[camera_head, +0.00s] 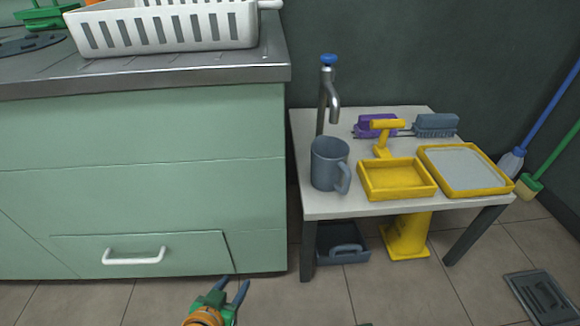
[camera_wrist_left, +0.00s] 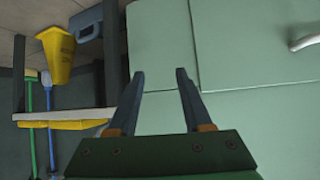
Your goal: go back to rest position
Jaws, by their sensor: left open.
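My left gripper (camera_head: 229,288) is at the bottom of the head view, low in front of the green cabinet (camera_head: 150,200). Its two blue-grey fingers stand apart with nothing between them. In the left wrist view, the fingers (camera_wrist_left: 160,85) point toward the cabinet front (camera_wrist_left: 240,90). I cannot tell how far the fingertips are from the cabinet. My right gripper does not show in either view.
A small table (camera_head: 335,208) stands right of the cabinet with a grey mug (camera_head: 325,165), a yellow tray (camera_head: 397,181), a tap and brushes. A yellow wet-floor sign (camera_head: 408,236) and dark bin (camera_head: 343,247) are beneath. A white basket (camera_head: 165,28) sits on the counter.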

